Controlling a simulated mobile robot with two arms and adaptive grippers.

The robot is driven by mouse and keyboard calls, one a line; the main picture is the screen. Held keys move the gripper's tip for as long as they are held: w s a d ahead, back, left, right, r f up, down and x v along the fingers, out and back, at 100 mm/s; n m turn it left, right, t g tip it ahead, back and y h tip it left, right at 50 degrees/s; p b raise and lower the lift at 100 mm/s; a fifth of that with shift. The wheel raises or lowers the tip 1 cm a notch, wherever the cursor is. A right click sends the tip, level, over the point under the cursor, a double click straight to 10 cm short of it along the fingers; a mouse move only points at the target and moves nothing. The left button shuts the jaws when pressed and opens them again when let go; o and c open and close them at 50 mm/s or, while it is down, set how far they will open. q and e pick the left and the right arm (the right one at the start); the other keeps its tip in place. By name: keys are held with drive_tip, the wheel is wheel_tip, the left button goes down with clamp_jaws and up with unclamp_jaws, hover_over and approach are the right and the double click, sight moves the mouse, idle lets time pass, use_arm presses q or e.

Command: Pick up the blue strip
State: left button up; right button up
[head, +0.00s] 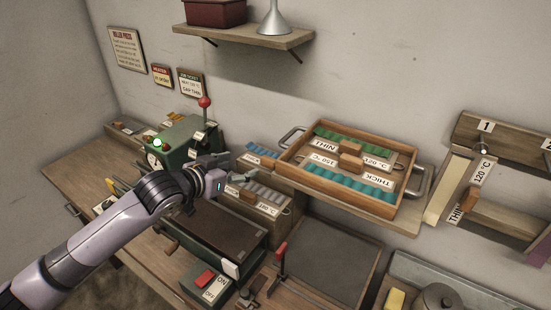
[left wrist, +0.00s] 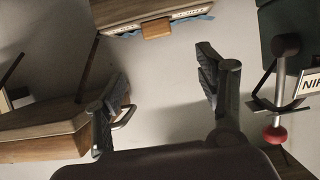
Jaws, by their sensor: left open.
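My left gripper (head: 236,168) is open and empty, above the back of the bench between the green press and the wooden tray. In the left wrist view its two fingers (left wrist: 162,75) are spread apart with only wall between them. A blue strip (head: 262,151) lies in a small box against the wall, just beyond the gripper. Grey-blue strips (head: 267,192) fill a nearer labelled box (head: 262,208). In the left wrist view, blue edges (left wrist: 195,14) show by a box with a wooden handle (left wrist: 156,28); which box this is I cannot tell. My right gripper is not in view.
The wooden tray (head: 290,154) holds green strips (head: 352,143) and teal strips (head: 355,186). The green press (head: 180,142) has a red-knobbed lever (head: 204,102) close to my left gripper; the knob also shows in the left wrist view (left wrist: 275,135). A shelf (head: 245,36) hangs above.

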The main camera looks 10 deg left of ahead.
sight(268, 159)
use_arm(q)
drive_tip(key=p+x, duration=0.1)
drive_tip(key=x, duration=0.3)
drive_tip(key=shift+d+r, duration=0.1)
drive_tip(key=shift+r, duration=0.05)
drive_tip(key=shift+f+p+x, duration=0.15)
drive_tip(key=shift+p+x, duration=0.5)
drive_tip(key=shift+x, duration=1.95)
drive_tip(key=shift+f+p+x, duration=0.2)
drive_tip(key=shift+p+x, duration=0.45)
drive_tip(key=shift+x, duration=1.9)
drive_tip(key=shift+s, duration=0.2)
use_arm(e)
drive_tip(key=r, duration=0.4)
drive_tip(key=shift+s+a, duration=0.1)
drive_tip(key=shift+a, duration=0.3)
use_arm(q)
drive_tip(key=shift+c, duration=0.6)
drive_tip(key=c, duration=1.2)
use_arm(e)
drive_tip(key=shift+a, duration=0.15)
